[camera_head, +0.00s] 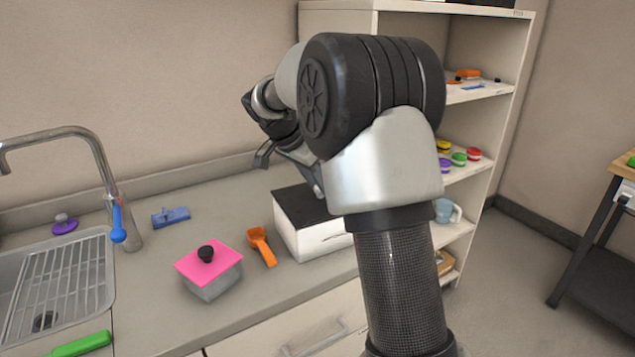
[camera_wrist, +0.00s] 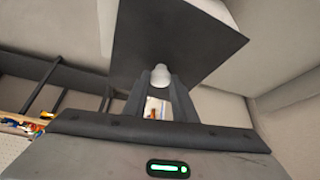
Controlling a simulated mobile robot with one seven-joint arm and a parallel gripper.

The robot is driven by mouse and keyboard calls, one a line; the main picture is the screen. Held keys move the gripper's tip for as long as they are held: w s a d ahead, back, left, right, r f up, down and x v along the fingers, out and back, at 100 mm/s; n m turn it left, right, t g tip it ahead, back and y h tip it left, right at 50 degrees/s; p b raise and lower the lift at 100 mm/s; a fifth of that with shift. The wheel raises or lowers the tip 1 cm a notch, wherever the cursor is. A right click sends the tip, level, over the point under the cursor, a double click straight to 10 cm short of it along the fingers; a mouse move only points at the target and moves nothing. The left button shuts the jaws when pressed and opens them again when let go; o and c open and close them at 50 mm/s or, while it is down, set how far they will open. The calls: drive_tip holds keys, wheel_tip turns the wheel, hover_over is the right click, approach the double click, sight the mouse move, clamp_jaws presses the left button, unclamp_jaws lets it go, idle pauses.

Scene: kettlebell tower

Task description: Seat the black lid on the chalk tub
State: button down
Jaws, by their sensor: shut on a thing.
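The chalk tub (camera_head: 310,240) is a white box on the counter, partly hidden behind my arm. The flat black lid (camera_head: 295,205) lies over its top; it also shows in the wrist view (camera_wrist: 165,40), with a white tub wall (camera_wrist: 215,12) beyond its edge. My gripper (camera_head: 316,188) is at the lid, mostly hidden by my arm in the head view. In the wrist view its fingers (camera_wrist: 160,88) are shut on the lid's pale knob (camera_wrist: 161,74). I cannot tell whether the lid is fully down on the rim.
A pink-lidded grey tub (camera_head: 210,285) and an orange scoop (camera_head: 261,246) stand left of the chalk tub. A blue object (camera_head: 171,216) lies further back. The sink (camera_head: 60,285) is at far left. A shelf unit (camera_head: 490,130) rises behind and right of my arm.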

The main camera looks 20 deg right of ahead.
drive_tip(key=shift+f+b, duration=0.45)
drive_tip(key=shift+f, duration=0.1)
drive_tip(key=c, duration=1.8)
unclamp_jaws()
drive_tip(key=shift+o, duration=0.2)
drive_tip(key=o, duration=0.6)
drive_tip(key=shift+c, duration=0.2)
drive_tip(key=shift+r, duration=0.15)
drive_tip(key=p+v, duration=0.3)
drive_tip(key=v, duration=0.4)
drive_tip(key=shift+a+r, duration=0.2)
drive_tip(key=shift+r, duration=0.1)
drive_tip(key=shift+s, duration=0.1)
